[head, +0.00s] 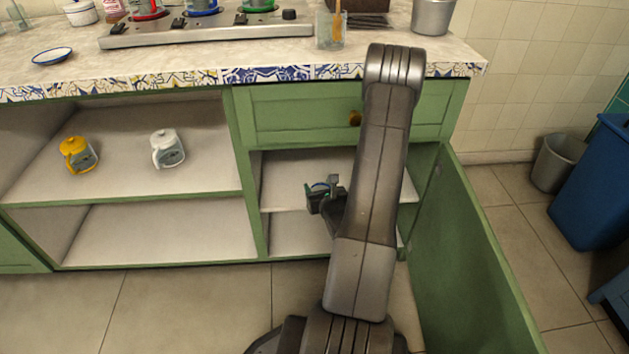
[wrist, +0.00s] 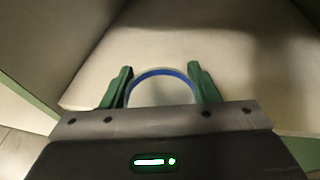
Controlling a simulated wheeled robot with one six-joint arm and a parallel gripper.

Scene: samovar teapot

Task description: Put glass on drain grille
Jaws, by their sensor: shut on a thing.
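My gripper (head: 324,196) is inside the open right-hand cupboard, near its inner shelf. In the wrist view, its two green fingers (wrist: 163,84) are shut on the sides of a round, blue-rimmed thing that looks like the glass (wrist: 160,72). Only its rim and a pale inside show; the gripper body hides the rest. A dark slatted piece that may be the drain grille (head: 370,21) lies on the counter at the back, partly out of frame.
A green cupboard door (head: 462,250) stands open at the right. A drawer (head: 290,114) and the tiled counter edge (head: 210,77) are above. A clear container with a wooden utensil (head: 331,30) and a metal pot (head: 432,17) stand on the counter.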

